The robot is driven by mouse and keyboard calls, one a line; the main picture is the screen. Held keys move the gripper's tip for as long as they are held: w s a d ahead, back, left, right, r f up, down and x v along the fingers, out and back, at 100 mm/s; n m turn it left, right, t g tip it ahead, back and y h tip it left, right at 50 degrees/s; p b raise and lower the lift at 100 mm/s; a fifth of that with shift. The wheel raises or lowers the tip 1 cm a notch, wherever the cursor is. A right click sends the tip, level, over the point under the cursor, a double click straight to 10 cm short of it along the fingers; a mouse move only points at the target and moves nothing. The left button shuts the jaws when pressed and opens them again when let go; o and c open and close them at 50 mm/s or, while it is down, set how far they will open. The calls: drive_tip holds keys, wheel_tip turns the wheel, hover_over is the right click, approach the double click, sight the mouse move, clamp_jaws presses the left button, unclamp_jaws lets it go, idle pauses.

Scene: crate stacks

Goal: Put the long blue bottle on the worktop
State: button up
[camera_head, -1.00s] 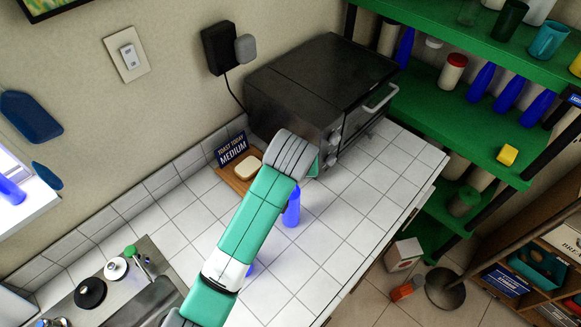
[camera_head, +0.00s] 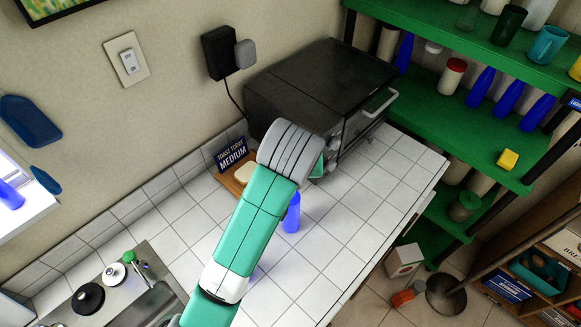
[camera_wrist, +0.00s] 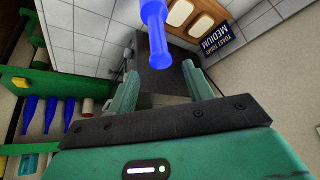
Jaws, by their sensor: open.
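A long blue bottle (camera_head: 291,214) stands upright on the white tiled worktop (camera_head: 345,232), partly hidden behind my arm. In the wrist view a blue bottle (camera_wrist: 154,28) is at the top centre, its narrow end pointing toward the gap between my fingers. My gripper (camera_wrist: 158,70) is open, with nothing visible held between its fingers; the head view mostly hides it behind my wrist. Several more blue bottles (camera_head: 509,97) stand on the green shelf (camera_head: 430,103), and another blue bottle (camera_head: 10,195) is on the window sill. A small blue patch beside my arm is unclear.
A black toaster oven (camera_head: 320,80) stands at the back of the worktop. Beside it are a wooden board with bread (camera_head: 245,172) and a "Toast today medium" sign (camera_head: 231,155). The sink (camera_head: 150,290) is at lower left. The worktop's right part is clear.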

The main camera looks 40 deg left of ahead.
drive_tip(key=shift+v, duration=1.85)
drive_tip(key=w+d+r+m+t+h, duration=0.1)
drive_tip(key=w+d+r+m+t, duration=0.2)
drive_tip(key=d+r+t, duration=0.5)
drive_tip(key=w+d+r+m+t+h, duration=0.1)
drive_tip(key=w+d+r+m+t, duration=0.25)
drive_tip(key=d+r, duration=0.85)
drive_tip(key=s+d+r+m+t+h, duration=0.1)
drive_tip(key=s+d+r+t, duration=0.45)
drive_tip(key=r, duration=0.25)
drive_tip(key=s+d+r+m+t+h, duration=0.1)
drive_tip(key=s+d+r+t, duration=0.3)
drive_tip(key=s+r, duration=0.3)
wheel_tip(320, 180, up, 7)
drive_tip(key=p, duration=0.6)
drive_tip(key=shift+a+p, duration=0.3)
drive_tip(key=shift+a, duration=0.1)
